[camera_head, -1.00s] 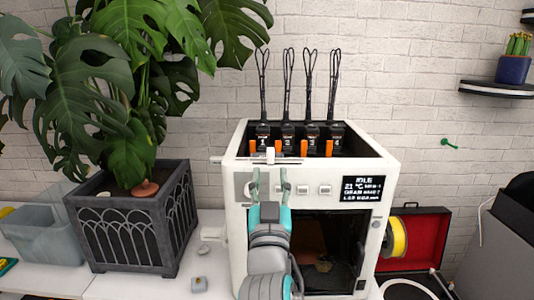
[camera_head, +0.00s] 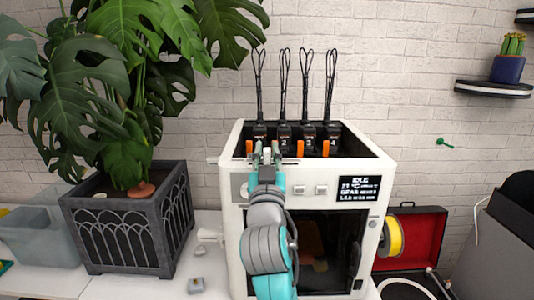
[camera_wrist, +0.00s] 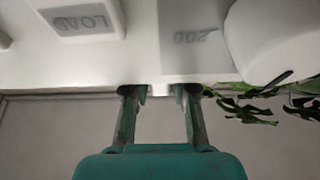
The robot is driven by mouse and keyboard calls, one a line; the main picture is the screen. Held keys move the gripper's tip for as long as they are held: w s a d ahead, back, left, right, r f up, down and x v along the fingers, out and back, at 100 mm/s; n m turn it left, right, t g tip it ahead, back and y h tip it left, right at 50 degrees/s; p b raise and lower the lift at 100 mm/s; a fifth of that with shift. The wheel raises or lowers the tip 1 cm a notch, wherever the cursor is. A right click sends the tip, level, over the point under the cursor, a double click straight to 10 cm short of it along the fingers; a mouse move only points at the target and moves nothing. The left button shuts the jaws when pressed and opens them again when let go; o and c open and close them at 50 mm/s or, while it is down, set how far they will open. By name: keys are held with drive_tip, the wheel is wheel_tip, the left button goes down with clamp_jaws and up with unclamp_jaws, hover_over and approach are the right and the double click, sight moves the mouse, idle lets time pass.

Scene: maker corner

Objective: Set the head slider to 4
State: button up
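The white printer (camera_head: 380,250) has a top rail with a small white slider knob (camera_head: 267,153) on its front edge, near the heads marked 1 and 2. Several black heads with orange tabs stand behind the rail, the one marked 4 (camera_head: 333,139) at the right. My gripper (camera_head: 267,150) is at the rail with its two fingers apart, one on each side of the knob. In the wrist view the fingers (camera_wrist: 160,92) are apart, with a small white piece between their tips. Whether they touch it cannot be told.
White buttons (camera_head: 310,190) and a display reading IDLE (camera_head: 359,189) are on the printer's front below the rail. A large plant in a dark planter (camera_head: 130,230) stands at the left. A red case with a yellow spool (camera_head: 396,237) is at the right. Space above the rail's front is clear.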

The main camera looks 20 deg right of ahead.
sight(295, 165)
clamp_jaws()
drive_tip(key=shift+d, duration=0.1)
drive_tip(key=d, duration=0.2)
drive_tip(key=s+d, duration=0.1)
drive_tip(key=d, duration=0.1)
drive_tip(key=s+d, duration=0.1)
drive_tip(key=shift+d, duration=0.4)
drive_tip(key=o, duration=0.6)
unclamp_jaws()
drive_tip(key=shift+d, duration=0.15)
